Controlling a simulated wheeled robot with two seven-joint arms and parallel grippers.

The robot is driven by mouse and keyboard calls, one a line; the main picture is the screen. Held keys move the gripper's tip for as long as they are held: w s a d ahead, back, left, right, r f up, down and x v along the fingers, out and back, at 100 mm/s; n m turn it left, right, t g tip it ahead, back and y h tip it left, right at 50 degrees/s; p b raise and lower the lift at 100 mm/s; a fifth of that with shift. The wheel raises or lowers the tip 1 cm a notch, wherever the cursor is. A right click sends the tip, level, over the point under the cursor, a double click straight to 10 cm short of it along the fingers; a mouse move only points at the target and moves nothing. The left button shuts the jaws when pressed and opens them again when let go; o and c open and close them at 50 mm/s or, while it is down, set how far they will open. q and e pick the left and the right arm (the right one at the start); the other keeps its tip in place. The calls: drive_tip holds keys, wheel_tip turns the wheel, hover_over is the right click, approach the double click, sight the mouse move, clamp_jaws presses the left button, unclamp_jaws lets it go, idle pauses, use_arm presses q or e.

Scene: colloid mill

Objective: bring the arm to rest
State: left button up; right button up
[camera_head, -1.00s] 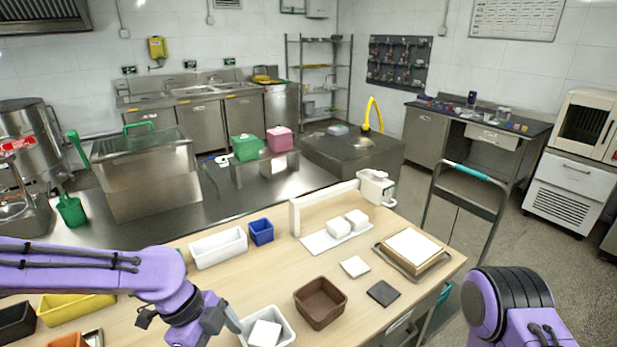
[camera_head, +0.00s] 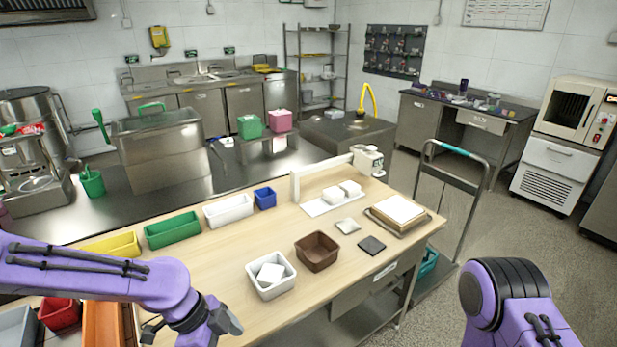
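My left arm comes in from the lower left, and its gripper (camera_head: 222,324) hangs over the near edge of the wooden table (camera_head: 215,275). Its fingers are small and partly turned away, so I cannot tell whether they are open; no object shows in them. The gripper is apart from the white bin (camera_head: 270,290), which lies to its right with a white block (camera_head: 270,273) in it. My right arm shows as a purple and black link at the lower right; its gripper is out of view.
The table bears a brown tray (camera_head: 317,252), a dark square (camera_head: 371,245), white blocks (camera_head: 341,192), a green bin (camera_head: 172,230), a white bin (camera_head: 228,210) and a blue bin (camera_head: 265,198). A trolley (camera_head: 450,210) stands to the right. Open floor lies beyond the table's right end.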

use_arm(q)
drive_tip(key=s+a+f+n+t+y+b, duration=0.15)
drive_tip(key=s+f+n, duration=0.25)
drive_tip(key=f+n, duration=0.5)
drive_tip(key=s+a+f+n+y+b, duration=0.1)
drive_tip(key=s+a+f+n+b, duration=0.3)
drive_tip(key=f, duration=0.9)
drive_tip(key=s+a+f+n+t+y, duration=0.2)
drive_tip(key=s+a+f+n+y, duration=0.3)
drive_tip(key=s+a+f+n, duration=0.2)
drive_tip(key=s+a+n, duration=0.1)
drive_tip(key=s+n, duration=0.1)
drive_tip(key=n, duration=0.1)
drive_tip(key=shift+s+a+n, duration=0.2)
drive_tip(key=shift+s+n, duration=0.1)
drive_tip(key=shift+s, duration=0.05)
use_arm(e)
drive_tip(key=f, duration=0.6)
drive_tip(key=shift+w, duration=0.2)
